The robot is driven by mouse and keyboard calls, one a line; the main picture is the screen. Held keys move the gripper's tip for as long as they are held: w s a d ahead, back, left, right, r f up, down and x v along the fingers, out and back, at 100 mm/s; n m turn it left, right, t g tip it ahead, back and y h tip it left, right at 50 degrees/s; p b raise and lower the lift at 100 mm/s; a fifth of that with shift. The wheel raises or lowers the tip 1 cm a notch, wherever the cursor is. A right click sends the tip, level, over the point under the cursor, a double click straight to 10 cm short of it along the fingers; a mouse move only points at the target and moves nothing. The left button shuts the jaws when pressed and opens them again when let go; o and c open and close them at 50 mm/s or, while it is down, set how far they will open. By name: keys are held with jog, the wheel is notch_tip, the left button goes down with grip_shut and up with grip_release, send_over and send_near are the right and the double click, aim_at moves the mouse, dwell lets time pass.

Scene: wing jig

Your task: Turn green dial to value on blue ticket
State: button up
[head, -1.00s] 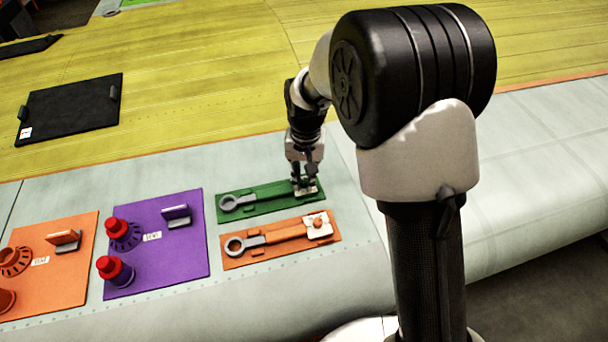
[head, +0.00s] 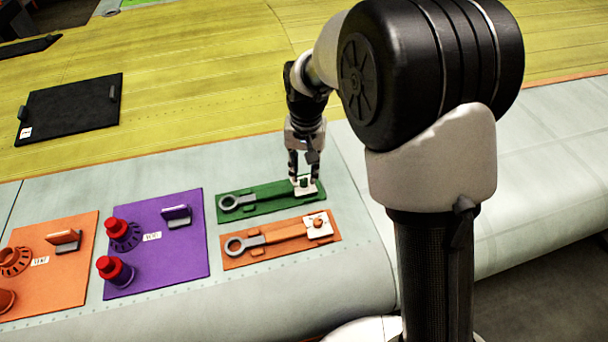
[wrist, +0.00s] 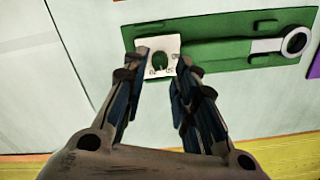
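The green dial (head: 304,182) is a small green knob on a white square plate at the right end of a green board (head: 262,209). It also shows in the wrist view (wrist: 159,61), where dark marks sit on its white plate and no value is readable. My gripper (head: 303,178) is over the dial, fingers pointing down. In the wrist view the two fingers (wrist: 162,58) are apart, with the knob between or just beyond their tips; I cannot tell whether they touch it. No blue ticket can be made out.
A grey wrench-like tool (head: 238,201) lies on the green board. An orange board (head: 280,246) with a similar tool and a white-plated knob is just in front. A purple board (head: 185,255) with red-topped pegs stands left. A black panel (head: 70,108) lies farther back.

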aim_at(305, 181)
notch_tip(305, 181, up, 9)
jog(key=shift+f, duration=0.2)
jog(key=shift+o, duration=0.3)
jog(key=shift+d, duration=0.1)
